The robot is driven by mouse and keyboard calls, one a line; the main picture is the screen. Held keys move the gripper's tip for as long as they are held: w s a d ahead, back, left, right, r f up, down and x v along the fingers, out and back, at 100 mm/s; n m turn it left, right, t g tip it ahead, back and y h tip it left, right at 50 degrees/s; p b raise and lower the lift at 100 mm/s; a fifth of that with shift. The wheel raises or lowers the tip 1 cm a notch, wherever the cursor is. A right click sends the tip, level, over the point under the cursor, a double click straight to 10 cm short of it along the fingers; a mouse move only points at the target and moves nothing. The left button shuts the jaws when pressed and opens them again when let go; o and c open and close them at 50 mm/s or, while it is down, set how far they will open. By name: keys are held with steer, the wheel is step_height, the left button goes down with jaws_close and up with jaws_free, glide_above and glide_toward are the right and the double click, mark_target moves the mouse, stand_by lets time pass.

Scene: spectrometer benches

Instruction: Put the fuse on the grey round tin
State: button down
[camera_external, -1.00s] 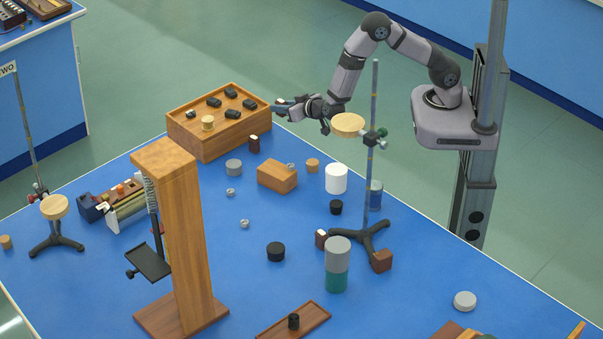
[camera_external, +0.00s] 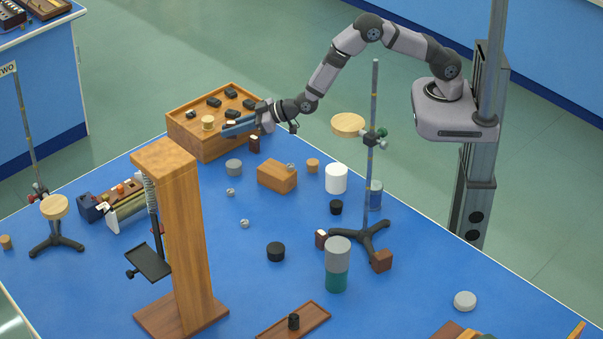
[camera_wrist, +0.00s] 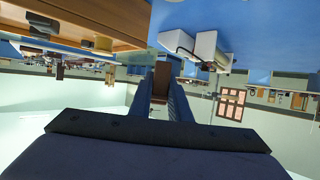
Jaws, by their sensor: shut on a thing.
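My gripper (camera_external: 226,131) is at the front right side of the wooden tray box, its blue fingers pointing left. In the wrist view, the fingers (camera_wrist: 161,90) are shut on a small brown block, apparently the fuse (camera_wrist: 161,74). The fingers mostly hide it in the external view. A short grey round tin (camera_external: 234,167) stands on the blue bench, below the gripper in the picture and apart from it. A paler flat round tin (camera_external: 465,300) lies at the right front.
The wooden box (camera_external: 203,146) with several black pieces is close by the gripper. A brown block (camera_external: 254,144) stands beside it. A wooden block (camera_external: 277,178), a white cylinder (camera_external: 336,178) and a tall wooden stand (camera_external: 185,240) are nearby. A clamp stand (camera_external: 371,170) rises at the right.

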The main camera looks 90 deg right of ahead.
mark_target(234, 163)
steer(key=shift+f+p, duration=1.6)
steer(key=shift+f, duration=3.3)
steer(key=shift+f, duration=0.15)
steer(key=c, duration=1.7)
jaws_free()
steer(key=shift+o, duration=0.2)
steer(key=shift+s, duration=0.1)
steer(key=b+v, duration=0.2)
steer(key=v, duration=1)
steer(key=shift+b, duration=0.3)
steer(key=shift+d, duration=0.1)
